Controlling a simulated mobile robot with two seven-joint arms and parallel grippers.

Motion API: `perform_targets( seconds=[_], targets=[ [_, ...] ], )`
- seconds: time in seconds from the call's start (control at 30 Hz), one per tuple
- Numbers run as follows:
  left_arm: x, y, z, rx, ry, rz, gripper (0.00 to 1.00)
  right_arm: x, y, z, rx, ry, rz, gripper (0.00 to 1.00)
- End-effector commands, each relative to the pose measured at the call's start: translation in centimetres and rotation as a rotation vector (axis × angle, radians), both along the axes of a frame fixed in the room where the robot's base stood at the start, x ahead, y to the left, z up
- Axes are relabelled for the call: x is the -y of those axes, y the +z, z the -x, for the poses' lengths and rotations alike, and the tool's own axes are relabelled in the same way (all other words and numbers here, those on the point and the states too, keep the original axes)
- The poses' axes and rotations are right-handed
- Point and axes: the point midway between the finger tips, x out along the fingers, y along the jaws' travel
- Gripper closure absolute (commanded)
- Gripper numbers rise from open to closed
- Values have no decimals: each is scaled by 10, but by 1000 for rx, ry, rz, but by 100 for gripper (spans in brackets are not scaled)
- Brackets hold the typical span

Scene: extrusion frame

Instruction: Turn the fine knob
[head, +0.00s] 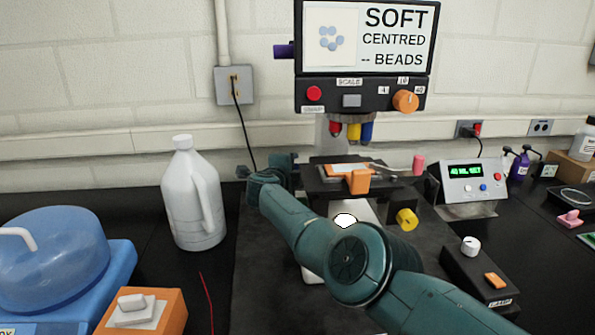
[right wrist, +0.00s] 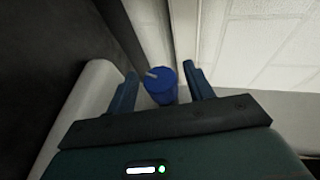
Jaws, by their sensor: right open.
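A blue knob (right wrist: 160,88) with a pale mark shows in the right wrist view, between the fingertips of my right gripper (right wrist: 160,76). Narrow gaps show on both sides of it, so the fingers look apart from it. I cannot tell how deep the knob sits between them. In the head view my right gripper (head: 287,162) is at the left side of the microscope stage (head: 316,181), and the blue knob is hidden there. A yellow knob (head: 407,219) sits on the right side of the stand. My left gripper is out of view.
A screen with a scale dial (head: 405,101) is above the stage. A white jug (head: 193,195) stands left of my right arm. A lamp box (head: 478,270) and a display unit (head: 472,184) are at the right. A pale surface (right wrist: 85,110) lies beside the left finger.

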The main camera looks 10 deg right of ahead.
Motion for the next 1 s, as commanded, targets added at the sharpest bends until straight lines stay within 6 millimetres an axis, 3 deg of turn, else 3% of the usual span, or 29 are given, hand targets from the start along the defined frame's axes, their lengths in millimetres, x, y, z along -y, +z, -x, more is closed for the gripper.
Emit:
perform_targets(
  seconds=[0.27,0.8,1.0],
  targets=[
    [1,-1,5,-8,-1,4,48,-1,1,0,1,1,0,48],
    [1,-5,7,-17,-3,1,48,-1,0,0,0,1,0,91],
    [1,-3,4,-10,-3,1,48,0,0,0,37,-2,4,92]
  ],
)
